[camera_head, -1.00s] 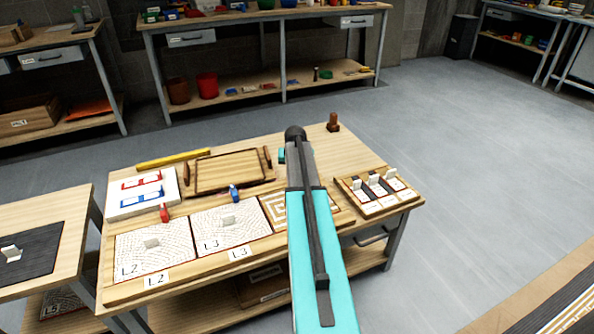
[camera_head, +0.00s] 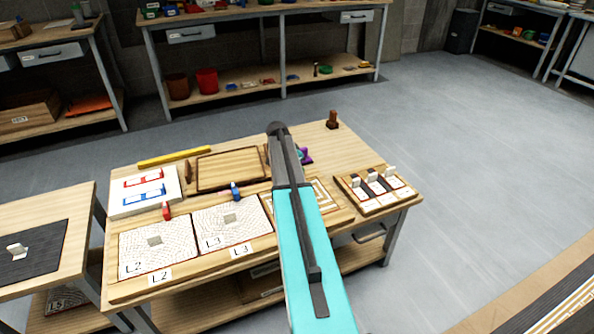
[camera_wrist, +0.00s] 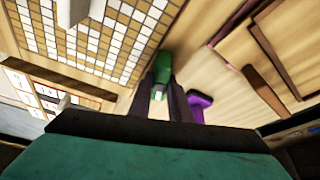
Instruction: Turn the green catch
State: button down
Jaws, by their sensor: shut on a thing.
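The green catch (camera_wrist: 164,66) shows in the wrist view beside the edge of a mosaic panel (camera_wrist: 90,36). My gripper (camera_wrist: 163,88) is shut on it, with the two dark fingers on either side of its near end. A purple catch (camera_wrist: 200,104) lies just right of the fingers; it also shows in the head view (camera_head: 305,155), beside my arm. In the head view my arm hides the green catch and the fingers. The same panel (camera_head: 327,193) is partly covered by my arm there.
Panels L2 (camera_head: 130,240) and L3 (camera_head: 215,218) lie left on the table, with red (camera_head: 166,210) and blue (camera_head: 235,191) catches at their far edges. A wooden tray (camera_head: 230,165) lies behind. A tile rack (camera_head: 380,205) stands right. A brown peg (camera_head: 333,119) stands far right.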

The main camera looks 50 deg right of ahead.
jog(key=shift+s+d+m+g, duration=0.15)
jog(key=shift+m+g, duration=0.75)
jog(key=shift+m, duration=1.2)
jog(key=c, duration=1.6)
grip_release()
jog(key=shift+c, duration=0.2)
jog(key=shift+w+a+r, duration=0.2)
jog(key=shift+a+r, duration=0.05)
jog(key=shift+r, duration=0.2)
jog(key=v, duration=1.3)
jog(key=shift+d+p, duration=0.15)
jog(key=shift+p, duration=0.3)
